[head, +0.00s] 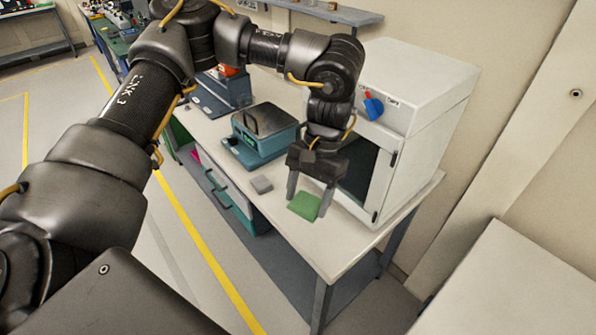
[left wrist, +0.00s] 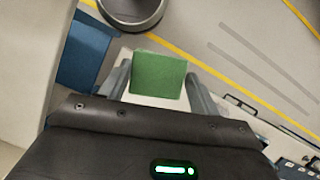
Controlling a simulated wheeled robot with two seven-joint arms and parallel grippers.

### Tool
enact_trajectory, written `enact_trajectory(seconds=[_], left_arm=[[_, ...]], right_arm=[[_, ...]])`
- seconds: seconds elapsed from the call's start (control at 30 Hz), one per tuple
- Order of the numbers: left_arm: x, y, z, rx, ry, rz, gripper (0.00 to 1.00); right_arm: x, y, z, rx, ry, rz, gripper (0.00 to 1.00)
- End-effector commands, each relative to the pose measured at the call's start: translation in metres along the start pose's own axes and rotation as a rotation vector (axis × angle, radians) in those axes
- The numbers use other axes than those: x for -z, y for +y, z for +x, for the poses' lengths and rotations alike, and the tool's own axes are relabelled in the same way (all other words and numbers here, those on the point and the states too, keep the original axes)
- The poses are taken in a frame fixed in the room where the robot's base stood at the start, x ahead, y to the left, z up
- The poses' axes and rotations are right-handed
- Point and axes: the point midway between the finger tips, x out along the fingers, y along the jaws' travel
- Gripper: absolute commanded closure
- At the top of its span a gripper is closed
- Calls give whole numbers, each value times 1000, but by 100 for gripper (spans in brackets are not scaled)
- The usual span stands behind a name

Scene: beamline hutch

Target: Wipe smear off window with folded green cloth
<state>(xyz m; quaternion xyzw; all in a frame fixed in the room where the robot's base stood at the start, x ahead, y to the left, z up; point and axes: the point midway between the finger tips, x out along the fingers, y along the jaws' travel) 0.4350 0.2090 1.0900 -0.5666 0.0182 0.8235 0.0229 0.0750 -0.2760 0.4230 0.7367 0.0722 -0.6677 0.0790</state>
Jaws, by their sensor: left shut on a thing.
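My left gripper (head: 309,196) is shut on the folded green cloth (head: 304,206), just above the front part of the bench top, before the white cabinet. In the left wrist view the cloth (left wrist: 158,74) sits between the two fingers of the gripper (left wrist: 158,82). The window (head: 359,172) is a dark pane in the front of the white cabinet (head: 425,95). My gripper and wrist cover part of it, and I cannot make out a smear on it. My right gripper is not in view.
A teal device with a dark lid (head: 266,133) stands left of the gripper on the white bench (head: 335,252). A blue and red knob (head: 373,105) sticks out from the cabinet's upper front.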

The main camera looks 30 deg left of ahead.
Motion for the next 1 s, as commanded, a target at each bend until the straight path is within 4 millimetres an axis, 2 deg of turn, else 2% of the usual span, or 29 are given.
enact_trajectory(seconds=[0.1, 0.23, 0.4, 0.53, 0.63, 0.73, 0.87, 1.0], left_arm=[[5, 30, 23, 38, 53, 130, 56], [12, 71, 43, 73, 160, 306, 56], [20, 122, 55, 71, 346, 546, 56], [31, 145, 50, 22, 506, 691, 56], [42, 150, 43, -41, 640, 766, 56], [54, 147, 36, -96, 751, 799, 56], [67, 134, 28, -154, 870, 797, 56], [81, 112, 24, -205, 989, 761, 56]], right_arm=[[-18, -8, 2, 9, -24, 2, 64], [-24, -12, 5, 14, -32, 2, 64], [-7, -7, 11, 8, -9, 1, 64], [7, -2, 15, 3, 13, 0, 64], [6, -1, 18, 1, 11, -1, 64], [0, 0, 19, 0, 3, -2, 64], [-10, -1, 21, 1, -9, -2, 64], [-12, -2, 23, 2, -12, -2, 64]])
